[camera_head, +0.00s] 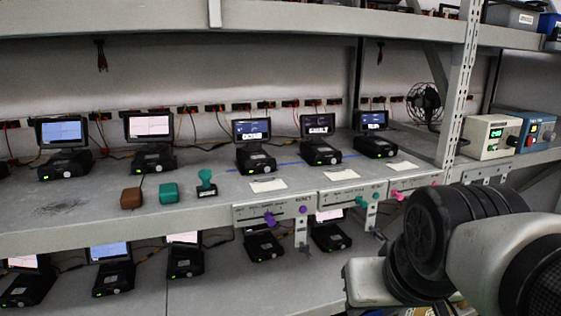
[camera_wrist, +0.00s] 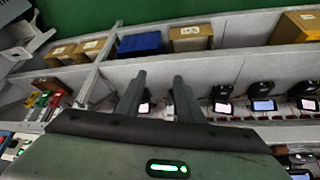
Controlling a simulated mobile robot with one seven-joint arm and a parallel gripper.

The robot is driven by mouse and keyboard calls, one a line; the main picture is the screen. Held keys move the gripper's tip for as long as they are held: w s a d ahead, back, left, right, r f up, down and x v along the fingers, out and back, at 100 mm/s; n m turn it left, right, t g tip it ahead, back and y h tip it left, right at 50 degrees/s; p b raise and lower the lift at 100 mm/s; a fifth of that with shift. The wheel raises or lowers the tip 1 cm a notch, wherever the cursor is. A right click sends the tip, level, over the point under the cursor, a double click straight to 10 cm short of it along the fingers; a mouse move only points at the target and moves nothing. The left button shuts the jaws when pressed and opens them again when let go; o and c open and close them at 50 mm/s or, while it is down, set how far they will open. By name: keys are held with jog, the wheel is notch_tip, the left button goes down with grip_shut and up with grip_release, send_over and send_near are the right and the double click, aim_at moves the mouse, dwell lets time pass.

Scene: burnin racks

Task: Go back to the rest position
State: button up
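My gripper (camera_wrist: 159,82) shows in the wrist view with its two dark fingers apart and nothing between them. It points toward shelving, with no shelf object touching its fingers. In the head view my arm is folded at the lower right, in front of the rack's right part; the fingers cannot be made out there. The main shelf (camera_head: 80,222) carries a row of black devices with small screens, such as this one (camera_head: 254,147). A brown block (camera_head: 131,198), a teal block (camera_head: 168,193) and a teal-handled stamp (camera_head: 206,182) stand near its front edge.
A perforated upright post (camera_head: 459,85) stands close to my arm. A purple knob (camera_head: 270,219) and pink knob (camera_head: 398,195) stick out at the shelf front. A fan (camera_head: 424,103) and a cream instrument (camera_head: 490,136) are at right. Blue (camera_wrist: 139,44) and brown bins (camera_wrist: 191,37) line another shelf.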

notch_tip(320, 180, up, 17)
jog(key=s+p, duration=0.2)
jog(key=p, duration=1.6)
jog(key=shift+p, duration=0.35)
jog(key=shift+w+d, duration=0.1)
